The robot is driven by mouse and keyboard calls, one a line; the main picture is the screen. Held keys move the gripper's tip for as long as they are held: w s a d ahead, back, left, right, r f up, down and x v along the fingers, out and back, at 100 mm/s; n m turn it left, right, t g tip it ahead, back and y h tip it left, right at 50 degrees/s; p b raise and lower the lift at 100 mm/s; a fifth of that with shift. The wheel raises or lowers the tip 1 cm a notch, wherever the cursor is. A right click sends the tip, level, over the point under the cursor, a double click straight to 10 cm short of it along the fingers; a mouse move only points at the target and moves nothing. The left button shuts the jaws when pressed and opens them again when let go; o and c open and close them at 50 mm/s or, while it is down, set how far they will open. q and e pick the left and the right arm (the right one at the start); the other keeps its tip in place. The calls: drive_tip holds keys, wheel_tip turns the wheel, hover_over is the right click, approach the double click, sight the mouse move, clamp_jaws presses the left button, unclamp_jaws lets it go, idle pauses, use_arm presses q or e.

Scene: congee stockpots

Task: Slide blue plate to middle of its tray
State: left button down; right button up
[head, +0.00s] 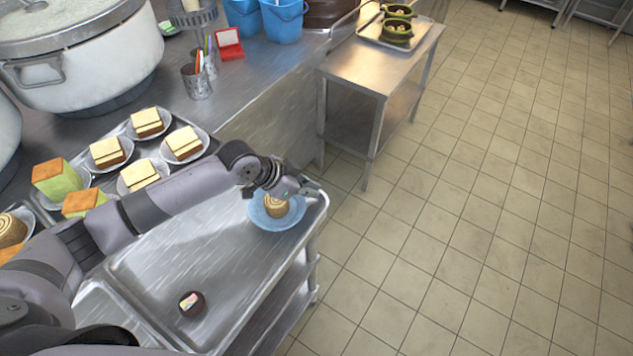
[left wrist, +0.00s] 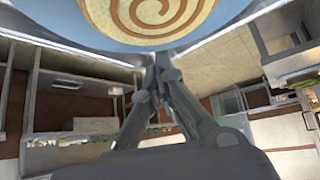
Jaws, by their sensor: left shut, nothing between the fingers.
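The blue plate (head: 277,223) lies near the far right corner of its metal tray (head: 225,262), with a swirl roll cake (head: 275,206) on it. My left gripper (head: 308,190) is shut and empty at the plate's far side, by the tray's far rim. In the left wrist view, the shut fingers (left wrist: 160,66) point at the edge of the blue plate (left wrist: 85,32), with the swirl cake (left wrist: 155,14) above. I cannot tell whether the fingers touch the plate. My right gripper is not in view.
A small dark round cake (head: 191,303) lies in the tray's near part; the tray's middle is bare. A counter on the left holds plated cakes (head: 146,122), a large stockpot (head: 85,65) and a utensil cup (head: 197,82). A steel side table (head: 375,66) stands beyond. Tiled floor is clear on the right.

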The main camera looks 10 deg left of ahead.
use_arm(q)
drive_tip(key=s+a, duration=0.1)
drive_tip(key=s+a+p, duration=0.1)
drive_tip(key=a, duration=0.1)
drive_tip(key=s+a+p, duration=0.1)
drive_tip(key=s+a, duration=0.1)
drive_tip(key=shift+a, duration=0.2)
drive_tip(key=s+a, duration=0.1)
drive_tip(key=a, duration=0.1)
drive_tip(key=s+a, duration=0.1)
drive_tip(key=a, duration=0.1)
drive_tip(key=s+a, duration=0.1)
drive_tip(key=s, duration=0.1)
drive_tip(key=shift+s+a+p, duration=0.1)
drive_tip(key=shift+a+p, duration=0.3)
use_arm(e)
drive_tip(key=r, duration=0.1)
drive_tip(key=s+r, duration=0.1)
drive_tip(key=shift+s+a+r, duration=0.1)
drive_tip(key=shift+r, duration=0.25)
use_arm(q)
drive_tip(key=shift+d, duration=0.1)
